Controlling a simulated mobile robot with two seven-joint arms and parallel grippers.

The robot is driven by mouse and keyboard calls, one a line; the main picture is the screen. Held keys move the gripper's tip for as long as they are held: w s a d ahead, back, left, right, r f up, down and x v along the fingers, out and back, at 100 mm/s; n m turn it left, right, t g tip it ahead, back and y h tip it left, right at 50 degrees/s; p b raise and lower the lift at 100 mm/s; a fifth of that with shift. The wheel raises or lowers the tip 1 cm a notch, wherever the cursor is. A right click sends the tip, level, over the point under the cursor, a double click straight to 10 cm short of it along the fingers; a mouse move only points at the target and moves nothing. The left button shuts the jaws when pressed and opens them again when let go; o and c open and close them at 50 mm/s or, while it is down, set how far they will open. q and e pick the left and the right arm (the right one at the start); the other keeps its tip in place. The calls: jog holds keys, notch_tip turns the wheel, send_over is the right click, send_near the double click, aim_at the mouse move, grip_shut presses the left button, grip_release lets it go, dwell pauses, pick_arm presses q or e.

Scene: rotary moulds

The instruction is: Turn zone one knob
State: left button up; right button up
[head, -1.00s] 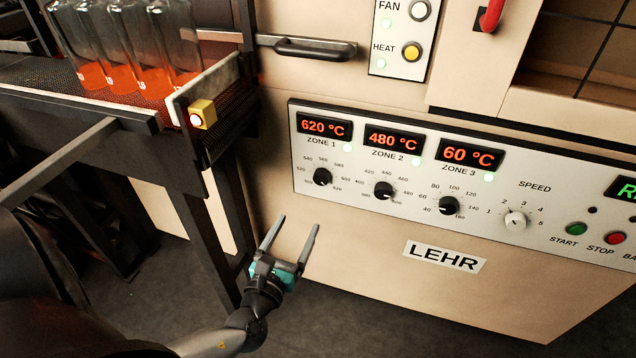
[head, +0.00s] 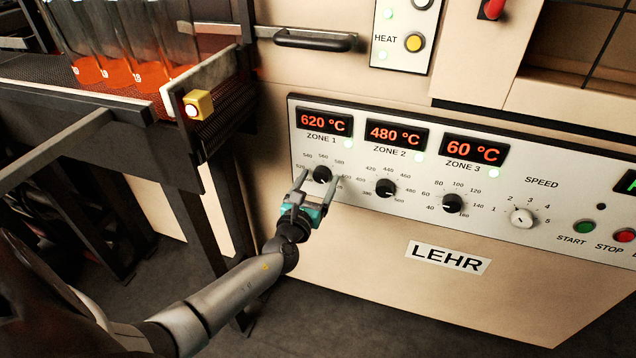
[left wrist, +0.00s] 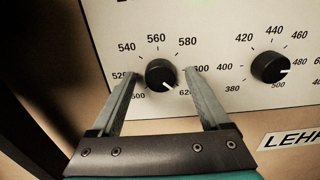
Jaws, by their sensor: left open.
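The zone one knob (head: 322,174) is a small black dial on the white control panel, under a red display (head: 324,122) reading 620 °C. In the left wrist view the same knob (left wrist: 160,75) has a white mark pointing lower right, near 620. My left gripper (head: 318,178) is open at the panel, with one finger on each side of the knob. In the left wrist view the fingertips of the left gripper (left wrist: 163,73) flank the knob with gaps showing on both sides. My right gripper is not in view.
The zone two knob (head: 386,188) and zone three knob (head: 452,203) sit to the right, then a white speed knob (head: 521,218). A handle (head: 315,40) juts out above the panel. A conveyor with glowing bottles (head: 150,74) and a yellow box (head: 198,105) stand at left.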

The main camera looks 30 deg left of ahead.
pick_arm(q)
jog(key=shift+w+a, duration=0.1)
jog(key=shift+w, duration=0.05)
grip_shut()
dwell(0.7)
